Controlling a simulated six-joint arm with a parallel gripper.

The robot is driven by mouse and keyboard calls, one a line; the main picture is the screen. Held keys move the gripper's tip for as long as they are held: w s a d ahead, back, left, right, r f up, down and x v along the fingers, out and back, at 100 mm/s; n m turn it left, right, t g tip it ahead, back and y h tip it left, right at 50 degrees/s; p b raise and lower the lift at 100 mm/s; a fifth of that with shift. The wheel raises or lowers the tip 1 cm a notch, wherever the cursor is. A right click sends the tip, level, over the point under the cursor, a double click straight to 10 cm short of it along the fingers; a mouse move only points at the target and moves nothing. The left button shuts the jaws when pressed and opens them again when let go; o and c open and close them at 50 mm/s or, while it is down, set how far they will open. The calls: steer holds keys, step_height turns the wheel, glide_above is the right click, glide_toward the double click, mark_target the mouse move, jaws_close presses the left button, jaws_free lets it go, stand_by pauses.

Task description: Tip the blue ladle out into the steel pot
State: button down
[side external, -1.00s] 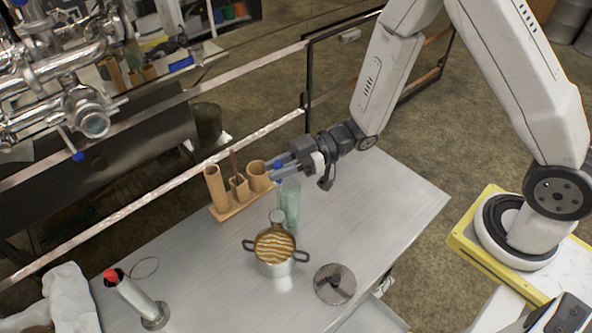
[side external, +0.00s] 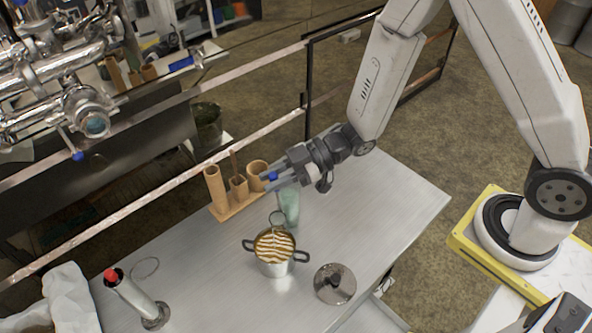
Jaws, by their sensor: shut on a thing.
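My gripper (side external: 270,181) is shut on the blue ladle's handle (side external: 273,176), above the table near the wooden holder. The ladle's bowl (side external: 277,218) hangs below, over the far rim of the steel pot, and shows as a ring with its rim turned partly towards the camera, so it looks tilted. Whether anything is in the bowl or running out of it is too small to tell. The steel pot (side external: 277,268) stands upright and open on the table, with two dark side handles. Brown contents with pale streaks show inside it.
A greenish clear cylinder (side external: 289,204) stands just behind the pot, close to the ladle. A wooden holder (side external: 236,208) with upright tubes is at the back left. A round lid (side external: 335,284) lies right of the pot. A red-topped metal tool (side external: 135,298) stands left.

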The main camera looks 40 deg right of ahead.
steer(key=shift+s+a+f+n+h, duration=0.4)
steer(key=shift+a+h, duration=0.15)
steer(key=shift+a, duration=0.25)
steer(key=shift+s+a+f+n+h, duration=0.35)
steer(key=shift+a+h, duration=0.15)
steer(key=shift+a, duration=0.25)
steer(key=shift+s+a+f+n+h, duration=0.4)
steer(key=shift+a+h, duration=0.15)
steer(key=shift+a, duration=0.25)
steer(key=shift+s+a+f+h, duration=0.1)
steer(key=shift+a+f+h, duration=0.2)
steer(key=shift+s+a+f+n, duration=0.15)
steer(key=shift+a+f+n, duration=0.1)
steer(key=shift+a, duration=0.1)
steer(key=shift+s+a+f+t+h, duration=0.2)
steer(key=shift+t+h, duration=0.1)
steer(key=shift+h, duration=0.1)
steer(key=shift+s+a+f+n+h, duration=0.3)
steer(key=shift+a+f+h, duration=0.1)
steer(key=shift+a+f, duration=0.15)
steer(key=shift+s+a+f+n+h, duration=0.2)
steer(key=shift+a+f+n+h, duration=0.1)
steer(key=shift+a+f+h, duration=0.25)
steer(key=shift+a, duration=0.15)
steer(key=shift+s+a+f+t, duration=0.1)
steer(key=shift+a+f+t, duration=0.1)
steer(key=shift+t, duration=0.1)
